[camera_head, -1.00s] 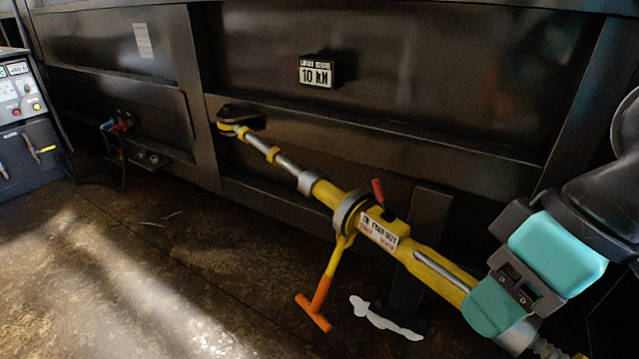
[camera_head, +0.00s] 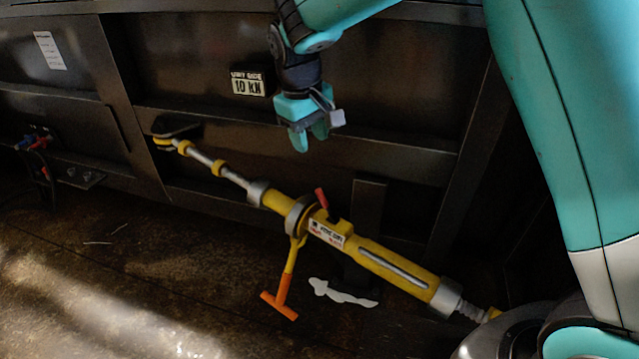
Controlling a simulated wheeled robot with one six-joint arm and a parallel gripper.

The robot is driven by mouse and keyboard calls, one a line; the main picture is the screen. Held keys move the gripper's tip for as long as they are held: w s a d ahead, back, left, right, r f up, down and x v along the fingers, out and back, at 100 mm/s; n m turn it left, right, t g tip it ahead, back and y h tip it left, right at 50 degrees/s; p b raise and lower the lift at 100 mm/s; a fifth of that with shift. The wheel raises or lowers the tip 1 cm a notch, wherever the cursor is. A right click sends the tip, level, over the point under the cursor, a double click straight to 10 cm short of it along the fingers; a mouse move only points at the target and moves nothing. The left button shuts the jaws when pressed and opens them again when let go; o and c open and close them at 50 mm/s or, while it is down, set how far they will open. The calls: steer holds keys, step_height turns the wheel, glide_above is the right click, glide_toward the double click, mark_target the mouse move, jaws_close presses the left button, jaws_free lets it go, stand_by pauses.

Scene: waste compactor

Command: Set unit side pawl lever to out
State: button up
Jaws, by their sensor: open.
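A yellow and silver ratchet jack (camera_head: 280,205) runs slantwise across the dark metal wall, from a bracket at upper left to the lower right. A small lever with a red tip (camera_head: 321,198) stands up from its body beside a white label plate (camera_head: 326,234), whose wording is too small to read surely. I cannot tell which position the lever is in. My gripper (camera_head: 310,143) is open and empty, pointing down above the red-tipped lever and apart from it. An orange T-handle (camera_head: 279,305) hangs below the jack's collar.
A "10 kN" sign (camera_head: 248,84) is on the wall to the left of my gripper. A white patch (camera_head: 342,292) lies under the jack. Red and blue fittings (camera_head: 36,142) are at far left. My teal arm covers the right side.

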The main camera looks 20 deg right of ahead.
mark_target(318, 188)
steer(key=f, duration=0.5)
steer(key=d+f+b, duration=0.1)
steer(key=f, duration=0.5)
steer(key=w+d+f+b, duration=0.1)
steer(key=f, duration=0.5)
steer(key=shift+d+f, duration=0.15)
steer(key=shift+d, duration=0.05)
jaws_close()
